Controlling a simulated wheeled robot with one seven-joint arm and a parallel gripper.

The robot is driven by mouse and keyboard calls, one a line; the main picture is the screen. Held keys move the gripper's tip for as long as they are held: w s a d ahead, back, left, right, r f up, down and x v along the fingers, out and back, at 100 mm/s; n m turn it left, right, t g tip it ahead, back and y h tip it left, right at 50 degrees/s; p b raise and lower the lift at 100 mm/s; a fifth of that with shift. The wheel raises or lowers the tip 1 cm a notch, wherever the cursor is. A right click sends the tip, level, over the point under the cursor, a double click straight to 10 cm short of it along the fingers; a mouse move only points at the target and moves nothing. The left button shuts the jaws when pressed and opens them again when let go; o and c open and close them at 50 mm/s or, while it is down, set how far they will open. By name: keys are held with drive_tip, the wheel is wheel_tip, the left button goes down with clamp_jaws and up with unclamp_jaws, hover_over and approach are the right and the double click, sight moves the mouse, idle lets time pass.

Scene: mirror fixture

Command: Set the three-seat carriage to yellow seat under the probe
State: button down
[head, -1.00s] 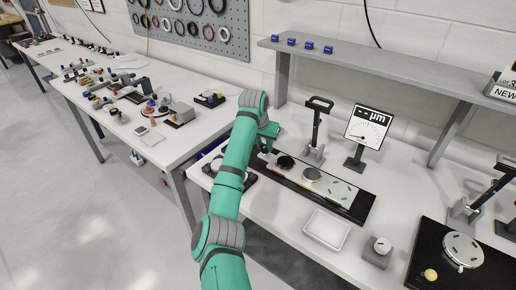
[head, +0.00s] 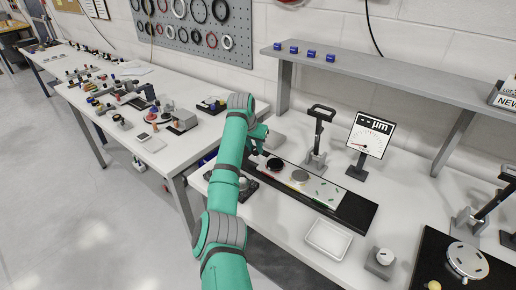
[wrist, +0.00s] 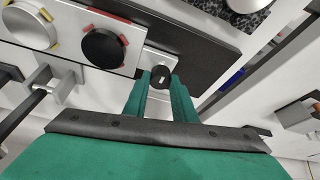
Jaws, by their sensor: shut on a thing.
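The three-seat carriage (head: 286,173) is a light grey plate on a long black track (head: 357,211). Its red-marked seat holds a black disc (wrist: 107,47). Its yellow-marked seat holds a silver disc (wrist: 30,25). The green-marked seat (head: 322,190) appears bare apart from small dark marks. The probe stand (head: 317,140), with a black handle, rises behind the carriage. I cannot see its tip clearly or tell which seat is exactly under it. My gripper (wrist: 160,82) is shut on the dark round knob (wrist: 161,77) at the carriage's left end; my arm partly hides this in the head view.
A dial display (head: 370,136) showing dashes stands behind the track. A white tray (head: 328,238) and a grey block with a round knob (head: 380,260) are in front. A black board with a silver disc (head: 467,261) is at right. A shelf (head: 400,72) hangs above.

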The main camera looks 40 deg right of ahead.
drive_tip(key=c, duration=1.5)
unclamp_jaws()
drive_tip(key=shift+d+r, duration=0.15)
drive_tip(key=shift+o, duration=0.2)
drive_tip(key=v, duration=1)
drive_tip(key=shift+a+r, duration=0.25)
drive_tip(key=shift+r, duration=0.05)
drive_tip(key=shift+s, duration=0.1)
